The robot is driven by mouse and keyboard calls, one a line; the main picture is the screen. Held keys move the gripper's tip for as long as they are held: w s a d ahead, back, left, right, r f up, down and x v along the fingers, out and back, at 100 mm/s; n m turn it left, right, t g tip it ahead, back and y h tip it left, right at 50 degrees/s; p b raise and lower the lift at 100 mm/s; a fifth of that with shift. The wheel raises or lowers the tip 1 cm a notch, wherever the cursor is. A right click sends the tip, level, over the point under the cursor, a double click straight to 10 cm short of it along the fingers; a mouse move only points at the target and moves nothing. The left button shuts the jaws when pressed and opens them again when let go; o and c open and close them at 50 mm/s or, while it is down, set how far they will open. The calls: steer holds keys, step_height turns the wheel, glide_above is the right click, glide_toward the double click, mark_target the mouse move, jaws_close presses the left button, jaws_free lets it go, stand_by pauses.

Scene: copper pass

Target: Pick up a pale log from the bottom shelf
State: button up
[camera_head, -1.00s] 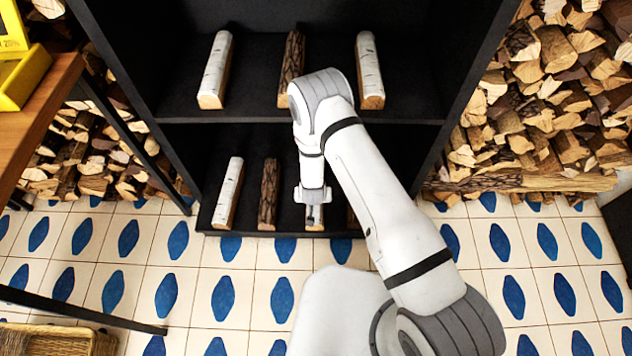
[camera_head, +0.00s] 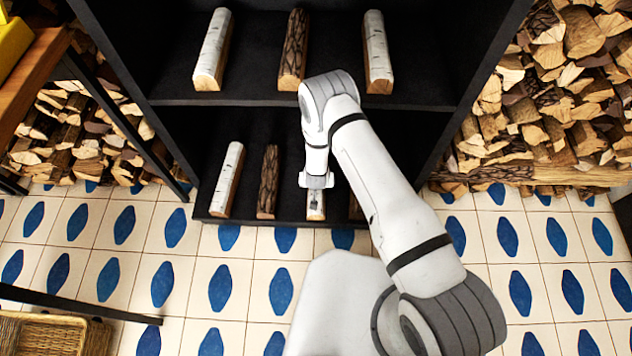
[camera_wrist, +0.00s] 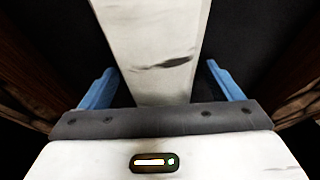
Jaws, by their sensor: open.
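My gripper (camera_head: 316,186) is at the front of the bottom shelf (camera_head: 285,222), over a pale log (camera_head: 316,212) that it mostly hides in the head view. In the wrist view the pale log (camera_wrist: 152,55), white with a dark mark, lies between my two blue fingers (camera_wrist: 160,88). The fingers are open, with a dark gap on each side of the log. Another pale log (camera_head: 227,180) with white bark lies at the left of the bottom shelf.
A dark-barked log (camera_head: 268,182) lies left of my gripper, and another (camera_head: 355,208) lies partly hidden at right. The upper shelf (camera_head: 250,99) above holds two pale logs and a dark one. Firewood stacks flank the black shelf unit.

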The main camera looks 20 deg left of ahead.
steer(key=shift+f, duration=0.1)
stand_by(0.3)
steer(key=c, duration=1.6)
